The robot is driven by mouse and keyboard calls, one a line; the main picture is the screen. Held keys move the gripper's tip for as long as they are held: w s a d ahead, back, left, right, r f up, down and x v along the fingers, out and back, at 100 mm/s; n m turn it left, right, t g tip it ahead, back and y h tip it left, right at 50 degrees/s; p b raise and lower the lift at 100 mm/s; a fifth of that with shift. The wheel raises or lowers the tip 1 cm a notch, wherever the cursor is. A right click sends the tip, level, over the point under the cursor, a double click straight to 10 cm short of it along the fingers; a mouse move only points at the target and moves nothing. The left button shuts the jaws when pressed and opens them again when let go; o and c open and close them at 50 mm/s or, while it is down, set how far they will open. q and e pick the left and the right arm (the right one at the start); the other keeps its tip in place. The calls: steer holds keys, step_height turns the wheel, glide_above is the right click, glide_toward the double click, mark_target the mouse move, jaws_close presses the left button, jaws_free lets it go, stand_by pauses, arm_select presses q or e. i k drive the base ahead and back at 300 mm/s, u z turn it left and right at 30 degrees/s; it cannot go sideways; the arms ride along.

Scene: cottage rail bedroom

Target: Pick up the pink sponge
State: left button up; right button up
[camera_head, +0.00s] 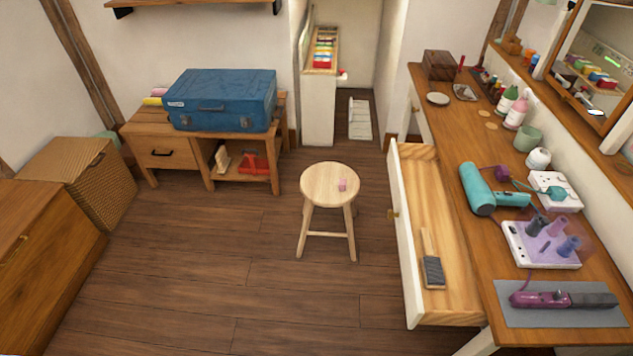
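A small pink sponge (342,185) lies on the seat of a round light-wood stool (322,190), right of the seat's centre. The stool stands on the dark plank floor in the middle of the view. Nothing touches or covers the sponge. Neither of my grippers shows in the head view.
An open drawer (405,245) of the dressing table (450,165) juts out right of the stool, with a brush (431,262) inside. A low wooden bench (150,135) bears a blue suitcase (222,99). A wicker chest (85,180) stands left. Floor (200,270) in front is clear.

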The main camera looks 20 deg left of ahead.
mark_target(342, 181)
steer(key=u, duration=1)
steer(key=i, duration=0.9)
steer(key=u, duration=0.45)
steer(key=i, duration=1.2)
steer(key=z, duration=1)
steer(key=i, duration=0.25)
steer(key=z, duration=0.25)
